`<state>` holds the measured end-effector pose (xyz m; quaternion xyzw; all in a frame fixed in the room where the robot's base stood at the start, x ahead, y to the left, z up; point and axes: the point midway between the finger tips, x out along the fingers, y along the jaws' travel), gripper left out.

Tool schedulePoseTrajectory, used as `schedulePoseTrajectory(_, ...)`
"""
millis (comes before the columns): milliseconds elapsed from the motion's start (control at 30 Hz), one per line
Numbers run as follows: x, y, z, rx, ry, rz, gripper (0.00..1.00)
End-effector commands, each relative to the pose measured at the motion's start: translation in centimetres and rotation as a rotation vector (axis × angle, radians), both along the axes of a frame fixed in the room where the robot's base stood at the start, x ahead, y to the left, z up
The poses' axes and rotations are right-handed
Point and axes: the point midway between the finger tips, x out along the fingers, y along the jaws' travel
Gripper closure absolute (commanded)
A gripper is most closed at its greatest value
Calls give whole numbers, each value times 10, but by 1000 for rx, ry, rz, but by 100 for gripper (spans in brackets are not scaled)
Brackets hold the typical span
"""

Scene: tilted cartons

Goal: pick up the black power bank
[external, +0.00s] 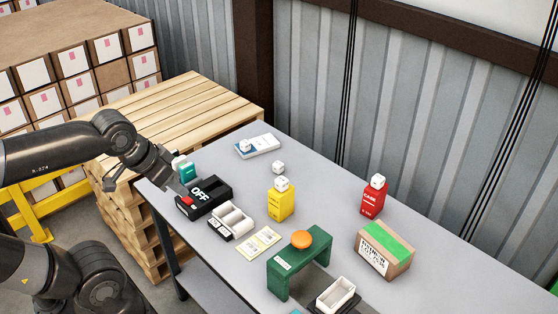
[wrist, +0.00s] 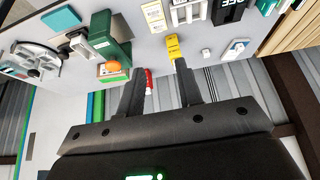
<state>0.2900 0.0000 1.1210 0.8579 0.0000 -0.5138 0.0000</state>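A black box marked OFF (external: 208,195), with a red patch at its near left end, lies at the table's left end in the external view. It is the only thing there that looks like a black power bank, but I cannot confirm that it is one. In the wrist view its lettered top (wrist: 229,12) is cut off by the upper edge. My gripper (external: 180,186) is at the table's left edge, close to the box's left side; contact cannot be told. In the wrist view my gripper (wrist: 156,72) has its fingers apart, with nothing held between them.
A teal carton (external: 185,174) stands beside my gripper. A white-topped tray (external: 231,221), a yellow carton (external: 280,204) and a green stand (external: 282,277) bearing an orange object (external: 301,239) are to the right. A red carton (external: 374,201) stands farther back.

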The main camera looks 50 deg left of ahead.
Motion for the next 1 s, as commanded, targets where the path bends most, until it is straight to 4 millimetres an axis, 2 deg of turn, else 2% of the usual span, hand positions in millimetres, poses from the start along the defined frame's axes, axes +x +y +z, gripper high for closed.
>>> schedulePoseTrajectory(133, 4, 2, 2, 4, 5, 2, 67)
schedulePoseTrajectory(233, 16, 9, 6, 14, 24, 8, 67)
schedulePoseTrajectory(467, 70, 47, 18, 54, 103, 21, 67)
schedulePoseTrajectory(733, 133, 112, 13, 82, 203, 28, 67)
schedulePoseTrajectory(1000, 185, 197, -14, 84, 301, 28, 67)
